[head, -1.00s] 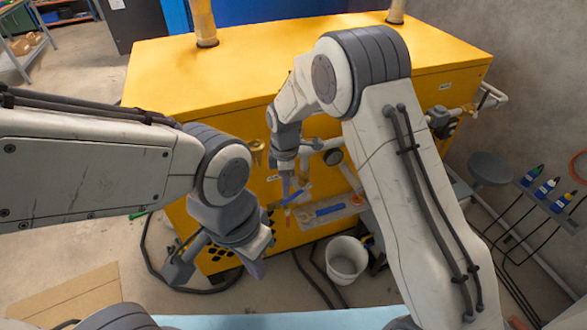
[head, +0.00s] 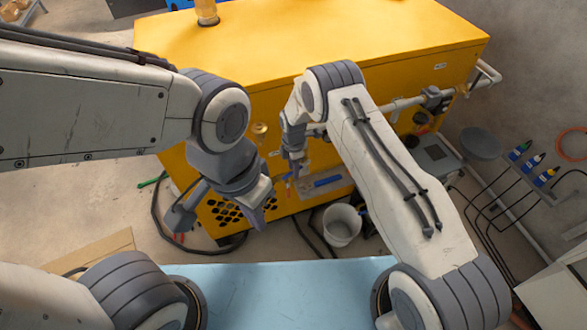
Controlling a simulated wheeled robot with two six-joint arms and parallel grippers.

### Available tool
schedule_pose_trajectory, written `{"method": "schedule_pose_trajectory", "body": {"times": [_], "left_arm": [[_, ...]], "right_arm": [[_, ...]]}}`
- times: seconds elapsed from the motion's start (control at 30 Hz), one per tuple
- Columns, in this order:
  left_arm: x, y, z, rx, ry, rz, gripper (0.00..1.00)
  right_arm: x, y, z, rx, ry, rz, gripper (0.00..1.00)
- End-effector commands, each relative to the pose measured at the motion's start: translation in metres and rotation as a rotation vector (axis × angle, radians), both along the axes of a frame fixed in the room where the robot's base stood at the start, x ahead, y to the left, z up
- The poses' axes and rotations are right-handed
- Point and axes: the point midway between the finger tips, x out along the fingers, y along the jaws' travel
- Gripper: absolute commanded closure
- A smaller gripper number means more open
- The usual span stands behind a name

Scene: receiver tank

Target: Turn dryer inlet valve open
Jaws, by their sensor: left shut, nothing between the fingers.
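A yellow cabinet (head: 390,40) carries a pale pipe run (head: 400,103) with fittings on its front. My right gripper (head: 293,168) points down at the cabinet front, close to a small blue and red part (head: 289,181). Whether it touches that part, and whether its jaws are open, is too small to tell. A blue bar-like handle (head: 328,181) lies just right of it on a grey plate. I cannot tell which fitting is the dryer inlet valve; my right arm hides part of the pipes. My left gripper (head: 257,213) is shut and empty, in front of the cabinet's lower left.
A white bucket (head: 341,226) stands on the floor before the cabinet, with dark hoses beside it. A light blue surface (head: 270,290) is nearest me. A round grey stool (head: 480,142) and a bottle rack (head: 533,170) are at right.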

Motion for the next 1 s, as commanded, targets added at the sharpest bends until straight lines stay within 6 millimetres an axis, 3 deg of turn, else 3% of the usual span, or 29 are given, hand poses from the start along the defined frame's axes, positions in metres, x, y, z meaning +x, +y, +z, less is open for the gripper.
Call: {"method": "schedule_pose_trajectory", "body": {"times": [0.17,0.43,0.47,0.5,0.57,1.0], "left_arm": [[0.0,0.0,0.0031,0.0,0.0,0.0,1.0],[0.0,0.0,0.0028,0.0,0.0,0.0,1.0],[0.0,0.0,0.0028,0.0,0.0,0.0,1.0],[0.0001,-0.0001,0.0028,0.0,0.0,0.0,1.0],[0.0,0.0,0.0028,0.0,0.0,0.0,1.0],[0.0,0.0,0.0029,0.0,0.0,0.0,1.0]], "right_arm": [[-0.0004,0.0,-0.0137,0.0,0.001,0.0,0.6],[0.0001,0.0001,-0.0153,0.0,-0.001,0.0,0.6],[0.0001,0.0001,-0.0153,0.0,-0.001,0.0,0.64],[0.0,0.0001,-0.0153,0.0,-0.001,0.0,0.79],[0.0,0.0001,-0.0153,0.0,0.0,0.0,1.0],[0.0,0.0001,-0.0149,0.0,0.0,0.0,1.0]]}}
